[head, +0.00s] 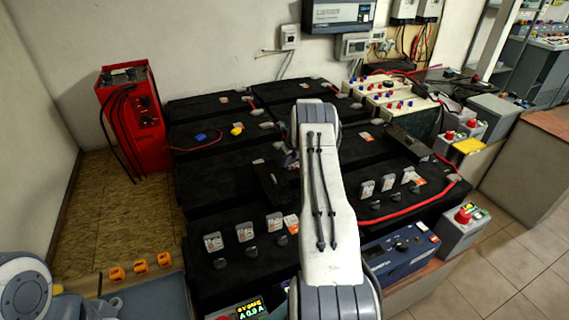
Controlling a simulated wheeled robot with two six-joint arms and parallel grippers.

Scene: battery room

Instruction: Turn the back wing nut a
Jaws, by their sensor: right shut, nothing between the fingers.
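My right arm reaches in from the bottom centre over the black battery bank (215,165). Its wrist bends down behind the forearm, and my right gripper (283,168) shows only partly, dark against the black battery tops. It is shut and empty. I cannot make out a wing nut for certain. Small light terminal fittings lie near the gripper, and the arm hides part of the battery tops. A yellow cap (237,129) and a blue piece (200,137) sit on a battery at the back left. Only a joint of my left arm shows at the lower left; its gripper is out of view.
A red charger (130,112) with black cables stands at the left. Dark knobs and white tags line the front batteries. A red cable (405,212) runs at the right, near a blue meter (400,249) and a grey box with a red button (463,228). Orange pieces (140,267) sit front left.

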